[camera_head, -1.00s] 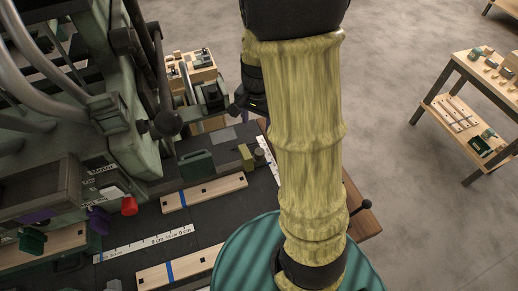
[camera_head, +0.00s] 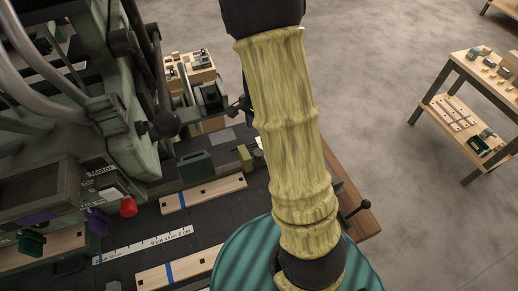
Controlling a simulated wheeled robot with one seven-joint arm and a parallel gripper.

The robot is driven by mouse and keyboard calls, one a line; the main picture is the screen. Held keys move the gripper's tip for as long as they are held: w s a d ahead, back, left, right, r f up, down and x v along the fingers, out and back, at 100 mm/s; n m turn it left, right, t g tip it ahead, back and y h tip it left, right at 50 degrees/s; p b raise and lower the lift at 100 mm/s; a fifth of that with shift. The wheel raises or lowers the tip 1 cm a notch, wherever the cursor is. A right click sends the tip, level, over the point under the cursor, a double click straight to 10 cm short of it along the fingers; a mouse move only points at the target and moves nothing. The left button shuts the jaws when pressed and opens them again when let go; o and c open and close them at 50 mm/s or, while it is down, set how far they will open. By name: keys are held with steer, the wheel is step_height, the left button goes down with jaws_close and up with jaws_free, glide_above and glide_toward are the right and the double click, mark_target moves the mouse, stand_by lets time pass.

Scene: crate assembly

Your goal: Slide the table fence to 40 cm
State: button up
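A black machine table (camera_head: 215,220) lies at lower left. A white scale strip (camera_head: 145,244) with cm marks runs across it; most figures are too small to read. A dark green block (camera_head: 195,166) and a small olive block (camera_head: 245,157) stand toward its far side. I cannot tell whether either is the table fence, or where the fence stands on a scale. My yellow-sleeved arm (camera_head: 290,130) crosses the table's right part and hides what lies behind it. My gripper cannot be made out in this view.
A green machine with a red knob (camera_head: 128,207) and a black ball handle (camera_head: 167,123) fills the left. Wooden strips with blue bands (camera_head: 203,194) lie on the table. A black-knobbed lever (camera_head: 366,204) is at the right edge. A wooden shelf (camera_head: 475,110) stands right; floor between is clear.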

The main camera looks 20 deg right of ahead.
step_height(320, 180, down, 12)
steer(key=shift+f+p, duration=0.25)
steer(key=shift+p, duration=0.1)
jaws_close()
steer(key=shift+w, duration=0.15)
